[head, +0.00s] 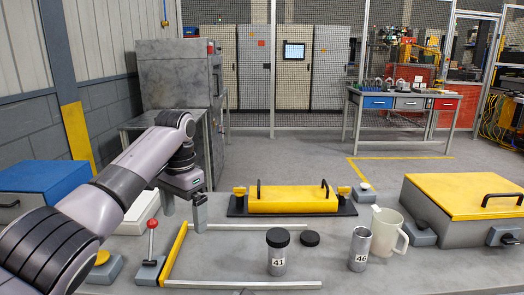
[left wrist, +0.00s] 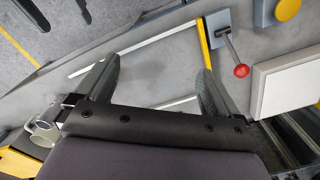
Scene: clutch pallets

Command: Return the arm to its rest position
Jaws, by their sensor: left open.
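My left arm (head: 90,205) reaches in from the left in the head view, bent at the elbow. My left gripper (head: 199,218) hangs above the worktable, near the rear corner of the yellow and silver frame (head: 240,227). In the left wrist view the left gripper (left wrist: 160,75) has its two fingers wide apart, with only tabletop and part of the frame between them. It holds nothing. My right gripper is not in view.
A red-knobbed lever (head: 152,238) stands left of the gripper. A yellow-topped block (head: 293,199) lies behind. Canisters 41 (head: 277,252) and 46 (head: 359,248), a black lid (head: 309,239), a pitcher (head: 388,232) and a yellow-lidded box (head: 465,195) stand to the right.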

